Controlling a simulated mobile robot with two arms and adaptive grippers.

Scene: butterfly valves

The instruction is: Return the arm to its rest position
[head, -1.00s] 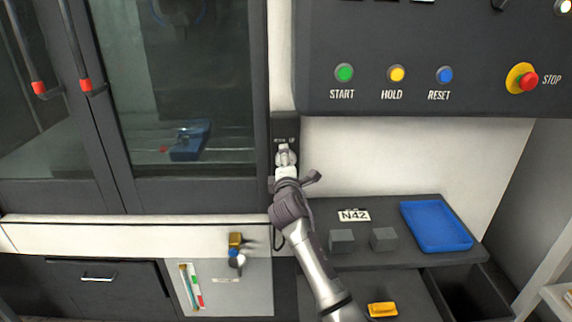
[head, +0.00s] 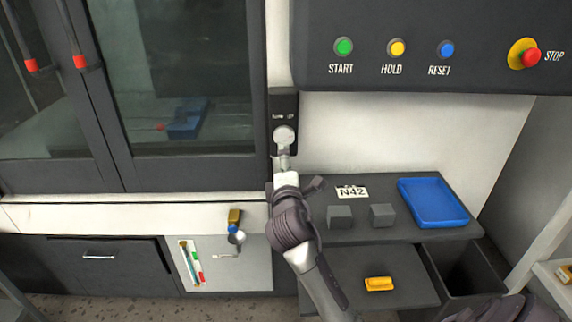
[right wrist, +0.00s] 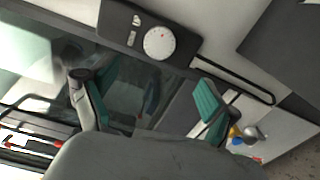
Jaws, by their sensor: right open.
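My right arm (head: 305,245) reaches up from the bottom of the head view towards a round white dial (head: 284,137) on a dark upright panel. In the right wrist view my right gripper (right wrist: 155,88) is open, its two teal-padded fingers wide apart with nothing between them. The white dial (right wrist: 159,43) is in front of the fingers, above the gap in that picture, and apart from them. In the head view the fingers are small and partly hidden by my wrist. My left gripper is not in view.
A glass-doored cabinet (head: 185,150) fills the left. A control panel (head: 480,80) with buttons overhangs at right. Below it a shelf (head: 375,238) bears a blue tray (head: 433,188) and two grey blocks. An orange piece (head: 379,284) lies lower, beside a dark bin (head: 465,270).

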